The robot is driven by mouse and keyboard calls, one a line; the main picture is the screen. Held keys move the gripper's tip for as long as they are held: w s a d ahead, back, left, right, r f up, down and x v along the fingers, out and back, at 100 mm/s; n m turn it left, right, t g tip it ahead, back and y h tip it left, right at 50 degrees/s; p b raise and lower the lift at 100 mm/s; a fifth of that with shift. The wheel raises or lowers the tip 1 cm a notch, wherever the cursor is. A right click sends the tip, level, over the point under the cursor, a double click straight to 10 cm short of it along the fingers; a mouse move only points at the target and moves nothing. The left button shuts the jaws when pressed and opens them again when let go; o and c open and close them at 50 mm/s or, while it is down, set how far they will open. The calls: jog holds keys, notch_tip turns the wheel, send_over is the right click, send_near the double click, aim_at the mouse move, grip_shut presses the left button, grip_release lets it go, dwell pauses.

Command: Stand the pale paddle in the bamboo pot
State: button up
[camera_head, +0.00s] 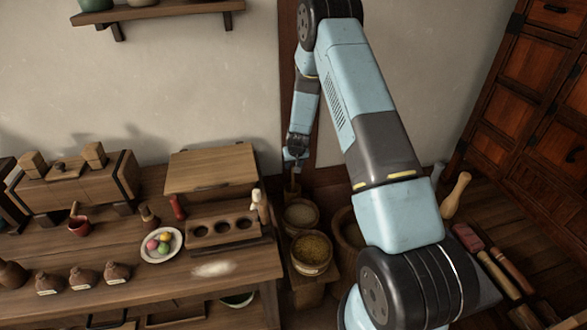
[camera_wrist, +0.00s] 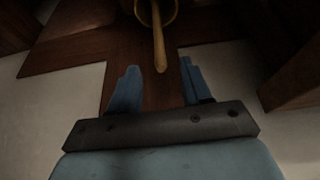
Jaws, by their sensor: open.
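In the wrist view, a pale, slim paddle (camera_wrist: 159,52) runs from the round yellowish rim of the bamboo pot (camera_wrist: 174,14) towards my gripper (camera_wrist: 158,82). Its far end appears to be inside the rim. The pot is cut off by the top edge, so its body is hidden. My gripper's blue fingers are apart, one on each side of the paddle's near end, with clear gaps. In the head view, my gripper (camera_head: 294,156) hangs by the dark wall post; the paddle and pot are too small and dark to tell there.
A wooden bench (camera_head: 150,290) at left holds a plate of coloured balls (camera_head: 161,245), a block with holes (camera_head: 222,229) and small jars. Tubs of grain (camera_head: 311,252) stand below my gripper. A red-brown cabinet (camera_head: 530,100) stands at right, with pestle-like tools on the floor.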

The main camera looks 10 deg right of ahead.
jog(key=v, duration=0.9)
dwell(0.6)
jog(key=s+r, duration=0.5)
jog(key=r, duration=0.5)
jog(key=s+r+y, duration=0.1)
jog(key=s+r, duration=0.4)
jog(key=r, duration=0.5)
jog(key=s+r, duration=0.5)
jog(key=r, duration=0.6)
jog(key=s+r, duration=0.3)
jog(key=s, duration=0.6)
jog(key=s+d+r, duration=0.1)
jog(key=s+r, duration=0.3)
jog(key=s, duration=0.5)
jog(key=s+r+t+h, duration=0.1)
jog(key=s+r, duration=0.2)
jog(key=s, duration=0.7)
jog(key=shift+d+r, duration=0.3)
jog(key=shift+d, duration=0.1)
